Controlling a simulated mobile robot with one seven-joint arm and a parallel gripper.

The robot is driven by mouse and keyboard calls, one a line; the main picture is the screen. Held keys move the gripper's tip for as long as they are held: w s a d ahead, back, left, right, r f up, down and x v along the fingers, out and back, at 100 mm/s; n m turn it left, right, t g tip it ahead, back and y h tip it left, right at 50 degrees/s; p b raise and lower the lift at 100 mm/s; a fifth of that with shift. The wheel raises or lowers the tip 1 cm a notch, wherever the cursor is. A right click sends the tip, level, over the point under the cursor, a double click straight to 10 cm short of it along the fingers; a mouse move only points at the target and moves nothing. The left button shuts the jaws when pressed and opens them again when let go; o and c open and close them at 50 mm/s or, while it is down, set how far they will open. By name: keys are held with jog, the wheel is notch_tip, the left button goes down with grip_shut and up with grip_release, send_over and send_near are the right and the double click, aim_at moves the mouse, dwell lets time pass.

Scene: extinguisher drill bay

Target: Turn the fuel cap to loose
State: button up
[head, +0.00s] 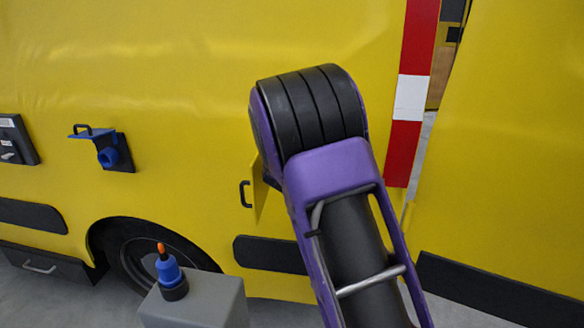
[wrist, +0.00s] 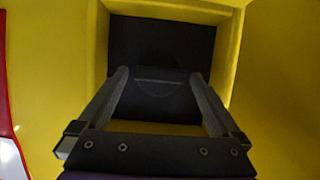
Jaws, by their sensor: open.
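The fuel cap (wrist: 158,82) is a dark round shape with a straight horizontal ridge, low in contrast against a black plate. The plate sits at the back of a square yellow recess (wrist: 232,50) in the wrist view. My gripper (wrist: 159,75) is open, one finger on each side of the cap. I cannot tell whether the fingers touch it. In the head view a small yellow flap (head: 259,190) with a black handle stands open beside my arm. My arm hides the recess, cap and gripper there.
A blue fitting (head: 108,157) under a raised blue lid is on the yellow vehicle side (head: 190,60). A grey box (head: 195,302) in front carries a blue piece with an orange tip (head: 168,270). A red and white striped post (head: 410,98) is right of my arm.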

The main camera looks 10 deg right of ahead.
jog(key=v, duration=1.6)
jog(key=shift+s+a, duration=0.1)
jog(key=shift+s, duration=0.05)
